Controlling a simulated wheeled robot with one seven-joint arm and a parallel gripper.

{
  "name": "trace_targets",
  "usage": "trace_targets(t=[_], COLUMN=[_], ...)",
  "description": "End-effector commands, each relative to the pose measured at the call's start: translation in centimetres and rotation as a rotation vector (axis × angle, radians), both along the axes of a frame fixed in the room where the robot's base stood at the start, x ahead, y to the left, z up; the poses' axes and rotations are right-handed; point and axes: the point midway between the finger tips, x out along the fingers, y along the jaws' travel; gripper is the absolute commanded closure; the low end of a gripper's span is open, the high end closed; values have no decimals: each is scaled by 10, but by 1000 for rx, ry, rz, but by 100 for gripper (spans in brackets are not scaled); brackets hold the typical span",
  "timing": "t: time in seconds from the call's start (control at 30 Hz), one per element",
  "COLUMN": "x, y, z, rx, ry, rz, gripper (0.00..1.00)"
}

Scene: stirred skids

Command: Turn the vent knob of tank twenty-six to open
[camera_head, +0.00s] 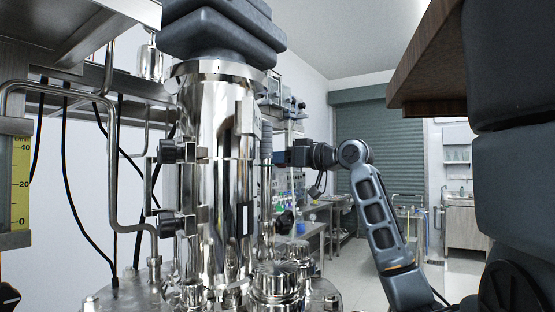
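A tall polished steel tank column (215,190) stands in the middle of the head view, with fittings and clamps on the lid at its foot. No number twenty-six is legible on it. Two black knob-like parts, an upper one (170,151) and a lower one (172,226), sit on its left side. A small dark round part (286,222) shows right of the column; I cannot tell which of these, if any, is the vent knob. My gripper (281,157) is at the end of my arm, just right of the column. Its fingers are too small and dark to read.
A brown wooden shelf edge (425,75) overhangs at upper right. Steel pipes (112,170) and black cables hang at left beside a yellow scale (20,180). Benches (335,215) and a grey-green shutter (380,140) stand behind. Open floor (345,270) shows beyond the tank.

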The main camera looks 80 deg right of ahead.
Motion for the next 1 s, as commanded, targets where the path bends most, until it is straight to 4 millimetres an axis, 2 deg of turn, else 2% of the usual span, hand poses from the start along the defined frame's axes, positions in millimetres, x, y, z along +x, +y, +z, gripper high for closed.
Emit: trace_targets(t=[0.03, 0.1, 0.47, 1.0], x=[0, 0, 0, 1], y=[0, 0, 0, 3], z=[0, 0, -2, -4], rx=[0, 0, -62, -443], ry=[0, 0, 19, 139], rz=[0, 0, 0, 1], gripper=[76, 83, 83, 83])
